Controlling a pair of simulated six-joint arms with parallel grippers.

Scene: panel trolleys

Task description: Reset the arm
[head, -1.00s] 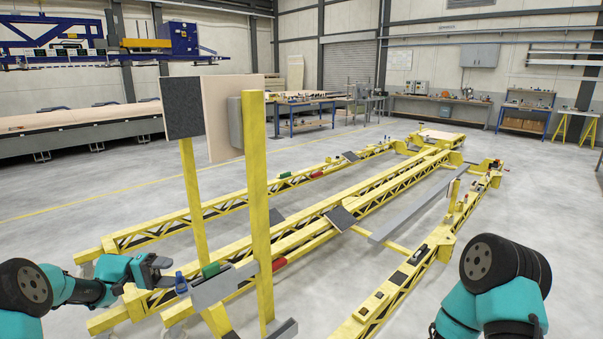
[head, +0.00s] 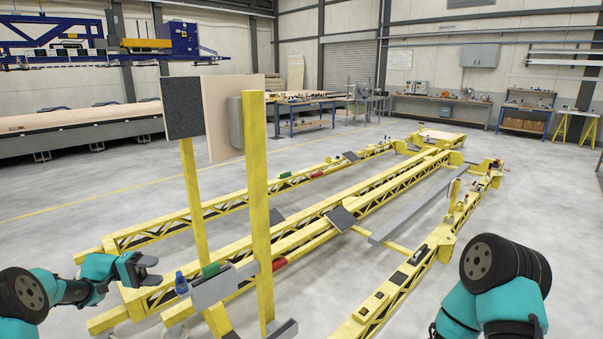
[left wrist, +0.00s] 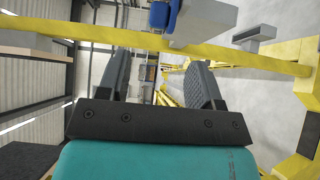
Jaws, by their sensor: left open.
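My left gripper (head: 150,270) is at the lower left of the head view, beside the near end of the yellow trolley frame (head: 190,263). Its jaws are open and empty; the two dark ridged fingers also show in the left wrist view (left wrist: 160,80). A blue part (head: 181,283) on a grey bracket (head: 222,285) is just to the right of the gripper and apart from it. The blue part also shows beyond the fingers in the left wrist view (left wrist: 160,15). My right arm is at the lower right, and its gripper is out of view.
Yellow uprights (head: 257,220) carrying a pale panel (head: 222,115) and a dark pad (head: 183,106) stand right of the gripper. Long yellow rails run away across the floor. Workbenches (head: 305,110) line the back. Grey floor (head: 60,220) is clear at left.

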